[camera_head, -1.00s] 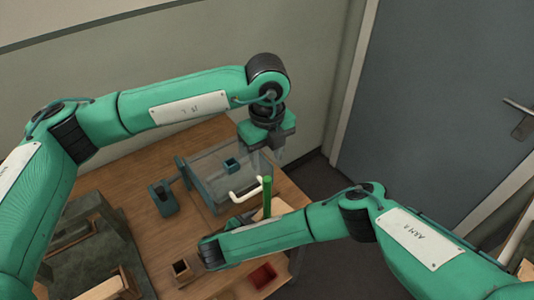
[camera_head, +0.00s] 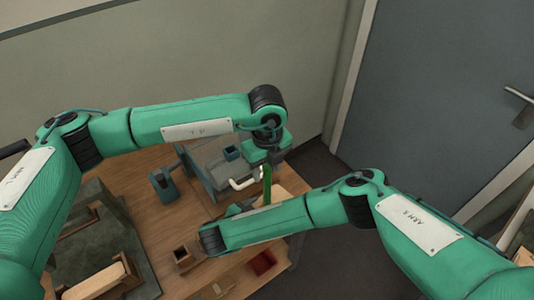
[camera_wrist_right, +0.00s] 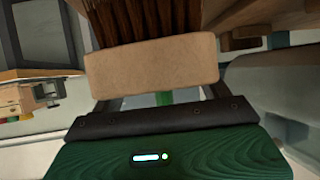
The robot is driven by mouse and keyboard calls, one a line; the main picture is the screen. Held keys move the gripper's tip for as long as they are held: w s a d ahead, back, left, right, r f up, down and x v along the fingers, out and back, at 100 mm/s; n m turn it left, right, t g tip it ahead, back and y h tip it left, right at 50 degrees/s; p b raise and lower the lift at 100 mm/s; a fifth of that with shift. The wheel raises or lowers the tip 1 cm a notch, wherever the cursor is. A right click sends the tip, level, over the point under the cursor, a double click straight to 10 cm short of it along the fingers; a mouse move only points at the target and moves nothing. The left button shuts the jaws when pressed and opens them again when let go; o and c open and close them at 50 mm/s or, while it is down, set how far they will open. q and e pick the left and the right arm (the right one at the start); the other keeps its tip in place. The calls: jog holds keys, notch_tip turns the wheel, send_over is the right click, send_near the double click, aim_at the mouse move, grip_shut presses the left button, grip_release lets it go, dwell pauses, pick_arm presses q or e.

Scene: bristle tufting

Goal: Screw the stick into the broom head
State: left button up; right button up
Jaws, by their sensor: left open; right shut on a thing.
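The green stick (camera_head: 267,185) stands upright beyond my right forearm in the head view; its lower end is hidden there. My left gripper (camera_head: 268,161) is open, pointing down right at the top of the stick. I cannot tell whether its fingers surround it. In the right wrist view, my right gripper (camera_wrist_right: 160,98) is shut on the broom head (camera_wrist_right: 152,72), a tan wooden block with dark brown bristles (camera_wrist_right: 145,18). Whether the stick sits in the broom head's hole is hidden.
A white bent handle (camera_head: 245,183) lies close left of the stick. A blue-grey holder (camera_head: 163,185) stands on the wooden table (camera_head: 143,222). A small wooden box (camera_head: 185,257) and a red tray (camera_head: 262,263) are near the front edge. The left side holds a dark fixture (camera_head: 95,245).

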pick_arm(q)
jog(key=shift+f, duration=1.3)
jog(key=shift+c, duration=0.3)
